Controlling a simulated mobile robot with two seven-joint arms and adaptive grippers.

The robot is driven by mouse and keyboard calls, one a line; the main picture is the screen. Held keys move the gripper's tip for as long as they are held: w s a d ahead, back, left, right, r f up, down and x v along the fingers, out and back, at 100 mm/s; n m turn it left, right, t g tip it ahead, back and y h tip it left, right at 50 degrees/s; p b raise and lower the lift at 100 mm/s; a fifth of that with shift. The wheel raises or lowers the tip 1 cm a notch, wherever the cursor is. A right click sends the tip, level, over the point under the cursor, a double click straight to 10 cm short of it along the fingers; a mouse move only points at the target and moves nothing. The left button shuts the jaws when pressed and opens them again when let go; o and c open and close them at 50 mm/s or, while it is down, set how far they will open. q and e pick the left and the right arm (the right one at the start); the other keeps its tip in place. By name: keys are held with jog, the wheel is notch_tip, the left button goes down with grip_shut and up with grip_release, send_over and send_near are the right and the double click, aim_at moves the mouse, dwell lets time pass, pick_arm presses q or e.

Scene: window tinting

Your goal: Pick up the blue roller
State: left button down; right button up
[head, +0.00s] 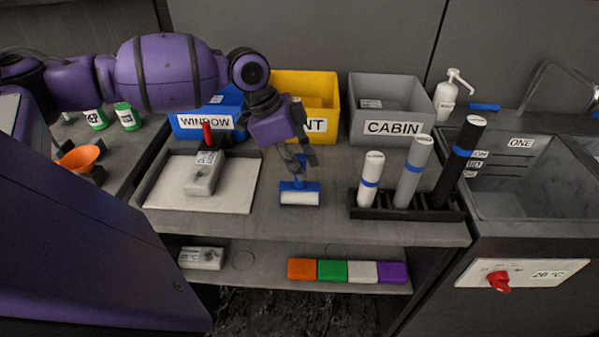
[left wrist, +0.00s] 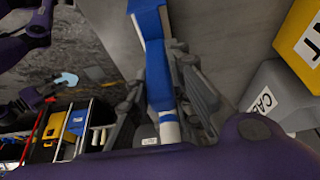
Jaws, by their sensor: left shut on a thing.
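The blue roller (head: 300,190) has a blue frame and a white roll, and shows below my left gripper in the head view. My left gripper (head: 298,165) points down and is shut on its handle. In the left wrist view, the blue handle (left wrist: 157,75) runs between the fingers of the left gripper (left wrist: 165,85). The roller head is over the worktop, near its middle. I cannot tell whether it touches the surface. My right gripper is not in view.
A white tray (head: 165,195) with a grey tool (head: 204,173) lies to the left. A black rack (head: 405,212) with several upright tubes stands to the right. Blue, yellow (head: 325,88) and grey bins (head: 360,125) line the back. A sink (head: 530,185) is at far right.

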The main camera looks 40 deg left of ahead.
aim_at(301, 156)
pick_arm(q)
jog(key=shift+r, duration=0.4)
notch_tip(301, 156, up, 3)
jog(key=shift+f, duration=0.2)
jog(key=s+d+r+p, duration=0.2)
jog(key=s+r+p, duration=0.3)
jog(key=s+r, duration=0.4)
jog(key=s, duration=0.4)
jog(key=shift+s+r+p, duration=0.2)
jog(key=shift+s+p, duration=0.2)
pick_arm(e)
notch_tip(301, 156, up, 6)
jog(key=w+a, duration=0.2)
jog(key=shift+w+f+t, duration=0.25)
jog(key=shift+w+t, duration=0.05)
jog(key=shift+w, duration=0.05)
pick_arm(q)
jog(key=shift+d, duration=0.1)
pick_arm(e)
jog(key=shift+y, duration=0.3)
